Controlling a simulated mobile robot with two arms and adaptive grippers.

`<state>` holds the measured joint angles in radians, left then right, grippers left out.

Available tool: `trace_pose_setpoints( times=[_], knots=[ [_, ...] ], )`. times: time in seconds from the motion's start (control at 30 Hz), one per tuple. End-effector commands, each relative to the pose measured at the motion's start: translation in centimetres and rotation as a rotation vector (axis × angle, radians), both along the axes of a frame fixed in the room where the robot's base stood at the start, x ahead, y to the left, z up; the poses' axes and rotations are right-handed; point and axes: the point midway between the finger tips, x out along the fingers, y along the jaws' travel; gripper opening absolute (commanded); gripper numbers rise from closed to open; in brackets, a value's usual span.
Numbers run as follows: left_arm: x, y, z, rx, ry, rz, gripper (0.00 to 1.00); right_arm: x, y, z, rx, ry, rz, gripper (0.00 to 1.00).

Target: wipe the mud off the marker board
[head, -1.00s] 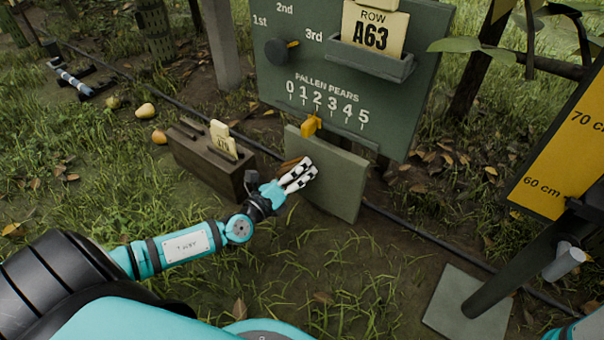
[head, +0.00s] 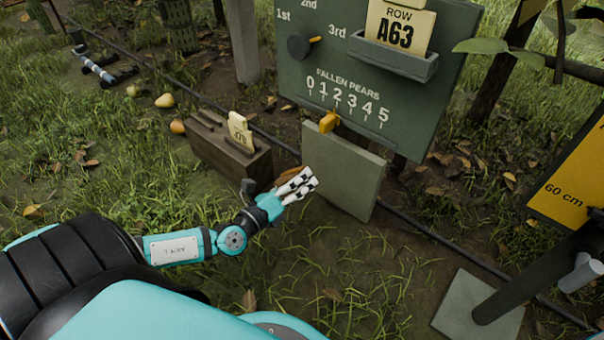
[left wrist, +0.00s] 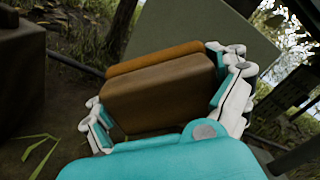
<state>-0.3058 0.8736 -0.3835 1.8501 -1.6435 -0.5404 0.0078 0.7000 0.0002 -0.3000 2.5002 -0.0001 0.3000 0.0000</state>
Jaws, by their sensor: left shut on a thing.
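My left gripper (head: 302,182) is shut on a brown block with an orange edge, like a sponge or brush; the block (left wrist: 160,95) sits between its fingers in the left wrist view. In the head view the gripper largely hides it. A plain grey-green board (head: 345,172) stands just right of the gripper, below the larger dark green sign (head: 375,85). The plain board also shows behind the block in the left wrist view (left wrist: 205,35). Contact between block and board cannot be told. No clear mud patch shows on the board. My right gripper is out of view.
A wooden box (head: 225,155) with a yellow card stands left of the gripper. A yellow slider (head: 328,121) sits on the sign's lower edge. A black hose runs behind the board. A post with a square base (head: 478,308) and yellow gauge stands at right. Pears lie at left.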

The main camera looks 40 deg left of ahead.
Motion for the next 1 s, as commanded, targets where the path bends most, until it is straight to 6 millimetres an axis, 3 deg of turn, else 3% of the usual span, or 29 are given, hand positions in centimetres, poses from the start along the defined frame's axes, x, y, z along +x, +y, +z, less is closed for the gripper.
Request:
trace_pose_setpoints(
  times=[0.3,0.7,1.0],
  knots=[
    [-0.2,0.0,0.0,0.001,0.001,-0.001,0.42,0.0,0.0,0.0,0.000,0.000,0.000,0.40],
    [-3.0,0.2,0.0,0.001,0.001,-0.001,0.42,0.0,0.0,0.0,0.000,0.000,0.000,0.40],
    [-3.1,0.2,0.0,0.000,0.001,-0.001,0.42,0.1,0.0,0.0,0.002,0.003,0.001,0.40]
  ],
)
